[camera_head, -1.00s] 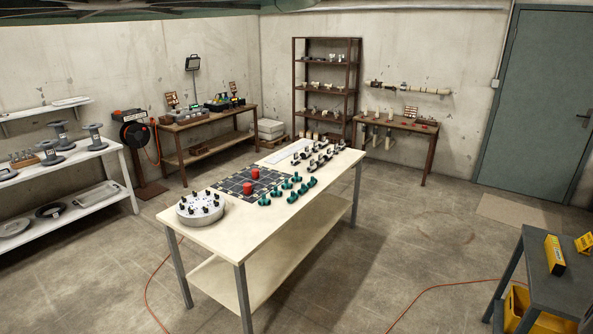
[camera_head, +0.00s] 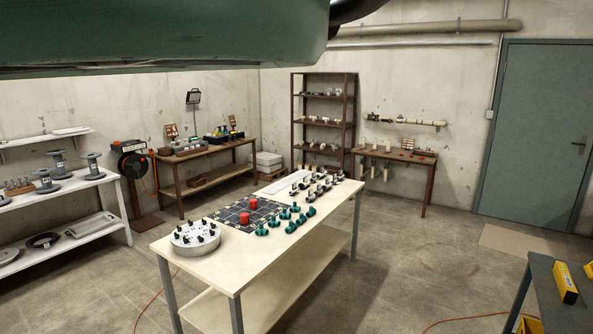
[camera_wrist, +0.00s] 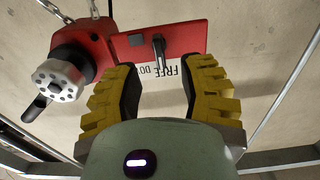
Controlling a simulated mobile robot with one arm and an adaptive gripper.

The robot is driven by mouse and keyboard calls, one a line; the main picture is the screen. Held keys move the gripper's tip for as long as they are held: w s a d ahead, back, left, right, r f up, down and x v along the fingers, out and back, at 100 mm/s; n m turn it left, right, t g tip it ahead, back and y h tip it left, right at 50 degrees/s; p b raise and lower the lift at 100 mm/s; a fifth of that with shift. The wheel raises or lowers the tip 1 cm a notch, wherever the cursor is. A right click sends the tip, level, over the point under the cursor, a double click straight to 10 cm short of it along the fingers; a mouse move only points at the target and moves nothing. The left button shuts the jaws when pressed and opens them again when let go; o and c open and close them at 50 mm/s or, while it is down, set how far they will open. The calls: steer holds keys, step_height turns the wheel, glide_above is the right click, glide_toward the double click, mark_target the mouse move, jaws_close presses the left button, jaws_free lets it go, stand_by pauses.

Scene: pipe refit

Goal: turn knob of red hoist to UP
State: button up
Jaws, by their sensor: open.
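The red hoist (camera_wrist: 105,45) fills the upper left of the wrist view, against a pale wall. A dark, narrow knob (camera_wrist: 159,48) sticks out of its red plate. My gripper (camera_wrist: 162,82) is open, with yellow and black fingers on either side of the label. The knob lies just beyond the gap between the fingertips, and nothing is held. I cannot make out the hoist in the head view.
A silver hub (camera_wrist: 58,80) with a black handle (camera_wrist: 35,108) sits at the hoist's left, and chains (camera_wrist: 55,10) run above. In the head view, a cream table (camera_head: 285,262) holds pipe fittings. Open floor (camera_head: 400,270) lies right of it.

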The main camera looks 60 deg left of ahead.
steer(key=shift+p+x, duration=1.3)
steer(key=shift+x, duration=1.15)
jaws_close()
